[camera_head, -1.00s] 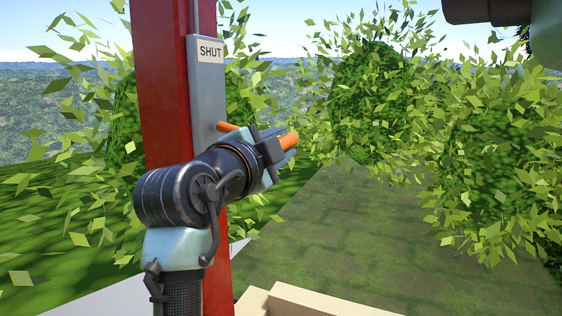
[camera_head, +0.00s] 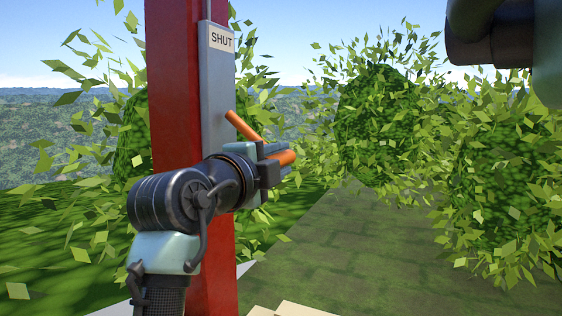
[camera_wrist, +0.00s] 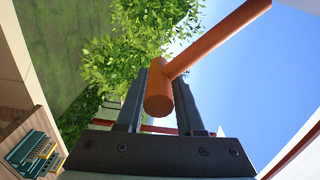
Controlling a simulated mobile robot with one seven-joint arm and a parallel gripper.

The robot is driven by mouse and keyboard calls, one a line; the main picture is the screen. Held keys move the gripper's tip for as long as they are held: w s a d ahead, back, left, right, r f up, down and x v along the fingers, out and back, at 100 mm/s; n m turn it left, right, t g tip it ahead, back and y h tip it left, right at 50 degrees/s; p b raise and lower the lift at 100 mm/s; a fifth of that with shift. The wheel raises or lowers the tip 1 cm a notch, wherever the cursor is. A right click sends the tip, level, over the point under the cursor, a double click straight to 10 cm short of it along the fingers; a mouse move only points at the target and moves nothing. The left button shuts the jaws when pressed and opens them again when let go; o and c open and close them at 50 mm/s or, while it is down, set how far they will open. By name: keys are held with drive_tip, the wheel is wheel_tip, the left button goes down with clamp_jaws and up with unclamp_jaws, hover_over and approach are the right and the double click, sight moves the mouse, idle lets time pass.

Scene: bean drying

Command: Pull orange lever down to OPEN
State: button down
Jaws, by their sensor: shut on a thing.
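The orange lever (camera_head: 243,126) comes out of a grey plate (camera_head: 215,95) on a red post (camera_head: 178,90). Its arm slopes down to the right, to a grip that shows as an orange bar at my gripper (camera_head: 279,160). A white label reading SHUT (camera_head: 221,38) is at the plate's top. No OPEN label is visible; my arm hides the plate's lower part. In the wrist view, the round end of the lever's grip (camera_wrist: 159,95) lies between the two fingers of my gripper (camera_wrist: 166,88), which are shut on it.
Leafy bushes (camera_head: 375,115) stand behind and to the right, beside a mossy paved path (camera_head: 350,245). A dark pipe-like part (camera_head: 490,45) hangs at the upper right. Pale boards (camera_head: 285,309) show at the bottom edge. In the wrist view, a green slatted object (camera_wrist: 35,152) lies at lower left.

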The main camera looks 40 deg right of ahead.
drive_tip(key=shift+w+a+f, duration=0.15)
drive_tip(key=shift+w+f, duration=0.1)
drive_tip(key=shift+w, duration=0.05)
drive_tip(key=c, duration=0.6)
unclamp_jaws()
drive_tip(key=shift+w, duration=0.1)
drive_tip(key=shift+o, duration=0.2)
drive_tip(key=shift+r, duration=0.1)
drive_tip(key=shift+a, duration=0.1)
drive_tip(key=b+v, duration=0.1)
drive_tip(key=v, duration=1.2)
